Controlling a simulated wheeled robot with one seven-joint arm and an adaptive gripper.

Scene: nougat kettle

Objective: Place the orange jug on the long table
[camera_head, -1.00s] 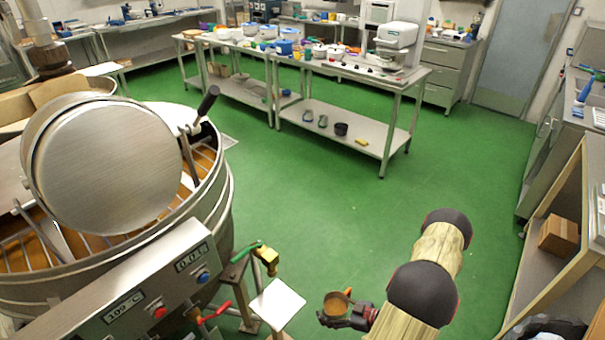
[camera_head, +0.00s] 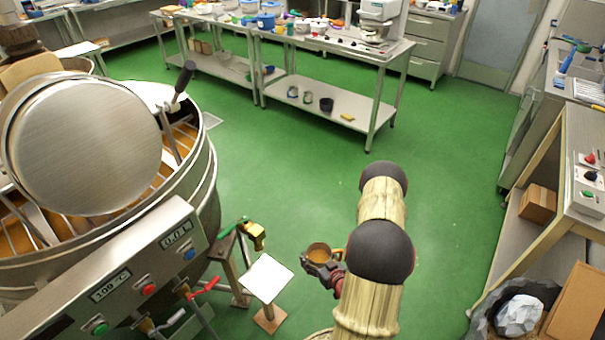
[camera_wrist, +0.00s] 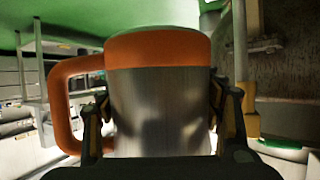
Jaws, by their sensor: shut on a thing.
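The orange jug (camera_head: 320,252) has a metal body with an orange rim and an orange handle. In the wrist view the jug (camera_wrist: 158,100) fills the middle, with its handle at the left. My gripper (camera_wrist: 160,115) is shut on the jug's body, one finger on each side. In the head view my gripper (camera_head: 322,266) holds the jug over the green floor, right of the small white stand. The long table (camera_head: 335,100) stands at the back, with bowls, small containers and a white machine on top. A gap of open floor lies between jug and table.
A large steel kettle (camera_head: 190,200) with a control panel fills the left. A small white stand (camera_head: 268,278) is close to the jug's left. A wooden-edged bench (camera_head: 590,130) and a bin (camera_head: 515,312) are at the right. The green floor (camera_head: 300,180) between is clear.

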